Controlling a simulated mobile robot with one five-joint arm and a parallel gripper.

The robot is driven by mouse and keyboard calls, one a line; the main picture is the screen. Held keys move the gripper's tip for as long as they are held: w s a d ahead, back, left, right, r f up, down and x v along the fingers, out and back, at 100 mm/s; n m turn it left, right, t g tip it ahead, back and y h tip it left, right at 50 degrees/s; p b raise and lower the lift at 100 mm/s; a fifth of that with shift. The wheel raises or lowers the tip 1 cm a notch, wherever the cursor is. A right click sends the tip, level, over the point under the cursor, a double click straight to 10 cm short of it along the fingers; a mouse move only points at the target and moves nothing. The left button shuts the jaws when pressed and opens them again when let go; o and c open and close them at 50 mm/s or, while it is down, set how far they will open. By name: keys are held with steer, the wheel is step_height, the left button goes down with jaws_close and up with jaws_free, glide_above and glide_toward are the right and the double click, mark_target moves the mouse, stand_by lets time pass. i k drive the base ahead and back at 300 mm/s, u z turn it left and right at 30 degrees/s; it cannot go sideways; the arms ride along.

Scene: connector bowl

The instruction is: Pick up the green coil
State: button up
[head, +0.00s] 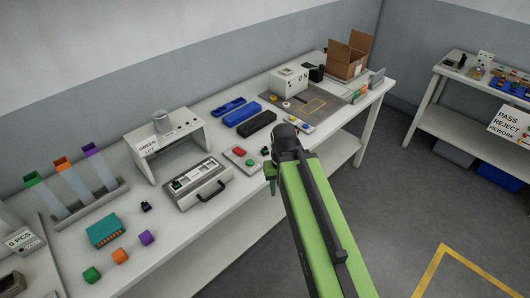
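My gripper (271,172) hangs at the end of my green arm, over the front edge of the long white table (215,210). It is small and partly hidden by the arm, so I cannot tell whether its fingers are open or shut.
A grey box with a handle (202,184) and a stand labelled "GREEN LOT" (150,146) are left of my gripper. Blue trays (242,115), a grey mat (335,92) and a cardboard box (344,64) stand farther back. Another table (440,75) is at right; the floor between is clear.

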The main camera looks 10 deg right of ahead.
mark_target(264, 151)
steer(key=u, duration=0.05)
steer(key=i, duration=0.9)
steer(key=u, duration=1.7)
steer(key=k, duration=0.45)
steer(key=u, duration=0.4)
steer(key=i, duration=0.5)
steer(key=u, duration=0.05)
